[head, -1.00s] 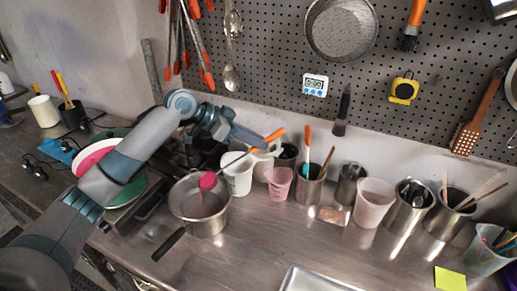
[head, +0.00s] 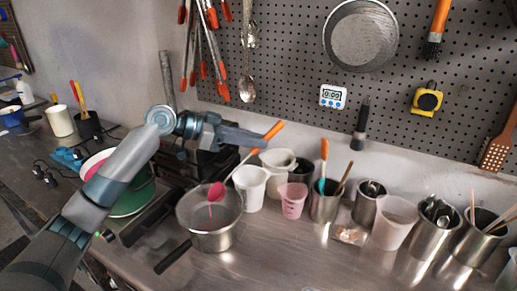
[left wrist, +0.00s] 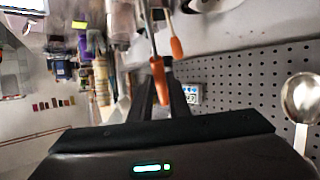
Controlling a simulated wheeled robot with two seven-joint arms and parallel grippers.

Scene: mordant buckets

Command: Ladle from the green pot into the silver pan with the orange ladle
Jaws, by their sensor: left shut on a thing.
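My left gripper (head: 263,141) is shut on the orange handle (head: 272,132) of the ladle, which also shows between the fingers in the left wrist view (left wrist: 158,80). The ladle's thin shaft slopes down left to its pink-coated bowl (head: 217,192), above the silver pan (head: 211,241). A thin pink streak hangs below the bowl into the pan's opening. The green pot (head: 132,203) stands at the left, with a pale inside and pink contents; my left arm hides much of it. My right gripper is out of view.
A white tub (head: 250,190), a pink cup (head: 293,204) and several metal containers with utensils stand right of the pan along the wall. A pegboard with hanging tools (head: 361,38) rises behind. The counter front right of the pan is clear.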

